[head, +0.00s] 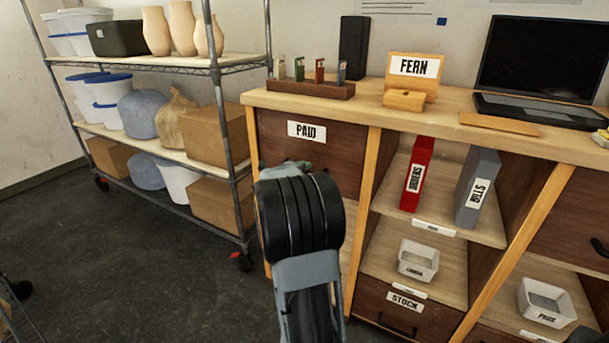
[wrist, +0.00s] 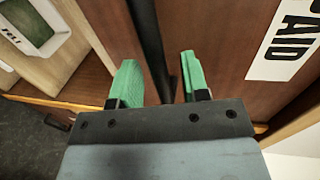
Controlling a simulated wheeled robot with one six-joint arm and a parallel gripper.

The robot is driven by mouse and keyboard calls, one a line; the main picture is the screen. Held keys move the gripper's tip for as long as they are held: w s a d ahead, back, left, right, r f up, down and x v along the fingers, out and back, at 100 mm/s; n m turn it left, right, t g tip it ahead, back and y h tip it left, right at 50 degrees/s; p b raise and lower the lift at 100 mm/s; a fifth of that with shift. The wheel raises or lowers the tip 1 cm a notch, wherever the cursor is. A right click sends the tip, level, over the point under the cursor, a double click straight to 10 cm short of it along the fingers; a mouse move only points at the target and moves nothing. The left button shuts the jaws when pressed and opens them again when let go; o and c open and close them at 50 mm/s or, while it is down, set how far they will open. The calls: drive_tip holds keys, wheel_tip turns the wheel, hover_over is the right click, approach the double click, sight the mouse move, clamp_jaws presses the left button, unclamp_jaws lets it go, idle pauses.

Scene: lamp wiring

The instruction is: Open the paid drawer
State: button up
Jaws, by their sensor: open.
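The paid drawer (head: 335,158) has a dark brown wooden front with a white PAID label (head: 306,130), at the left end of the desk. It looks closed. In the wrist view its front (wrist: 225,45) fills the right part, with the PAID label (wrist: 287,42) at the upper right. My gripper (wrist: 158,82) is open, with green fingertips at the drawer front. A dark bar (wrist: 168,65), seemingly the drawer's handle, shows between the fingers; I cannot tell if they touch it. In the head view my wrist hides the handle and most of the gripper.
Red (head: 417,175) and grey (head: 477,180) binders stand in the cubby to the right. Below are a small white bin (head: 418,260) and the STOCK drawer (head: 380,305). A wire shelf rack (head: 228,150) stands close at left. Open floor (head: 130,270) lies in front of it.

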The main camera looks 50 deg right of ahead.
drive_tip(key=shift+w+d, duration=0.1)
drive_tip(key=shift+d, duration=0.3)
drive_tip(key=shift+c, duration=0.4)
clamp_jaws()
